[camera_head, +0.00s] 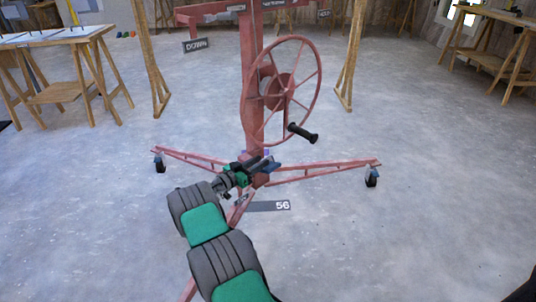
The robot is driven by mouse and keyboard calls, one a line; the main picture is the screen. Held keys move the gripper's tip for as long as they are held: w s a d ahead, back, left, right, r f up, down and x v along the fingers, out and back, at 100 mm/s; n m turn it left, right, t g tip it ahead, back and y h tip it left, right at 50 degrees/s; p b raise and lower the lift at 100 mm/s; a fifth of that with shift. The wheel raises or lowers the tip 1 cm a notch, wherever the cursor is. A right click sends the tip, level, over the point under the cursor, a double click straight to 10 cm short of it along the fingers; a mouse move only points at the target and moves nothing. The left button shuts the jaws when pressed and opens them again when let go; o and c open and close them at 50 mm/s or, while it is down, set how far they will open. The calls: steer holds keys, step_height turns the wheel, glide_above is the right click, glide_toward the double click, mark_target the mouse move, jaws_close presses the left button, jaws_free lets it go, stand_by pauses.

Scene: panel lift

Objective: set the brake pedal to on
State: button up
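A red panel lift (252,100) stands in the middle, with a post, a spoked handwheel (318,75) with a black handle (303,133), and spread legs at floor level. My arm reaches forward from the bottom of the view. My gripper (262,165) is low at the foot of the post, where the legs meet. Small blue parts show around it. I cannot make out the brake pedal for sure; my gripper and wrist cover much of that spot. The gripper's fingers are too small and overlapped to tell whether they are open or touching anything.
The lift's left leg ends in a black caster (160,163), the right in another caster (371,177). A "56" label (281,206) shows just right of my wrist. Wooden posts (151,60) and work tables (62,38) stand farther back. The grey floor around is open.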

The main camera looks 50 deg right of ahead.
mark_target(268, 157)
steer(key=d, duration=0.3)
steer(key=d+b, duration=0.1)
steer(key=d, duration=0.1)
steer(key=shift+s, duration=0.4)
steer(key=shift+a, duration=0.1)
steer(key=shift+c, duration=0.4)
jaws_close()
steer(key=shift+w, duration=0.1)
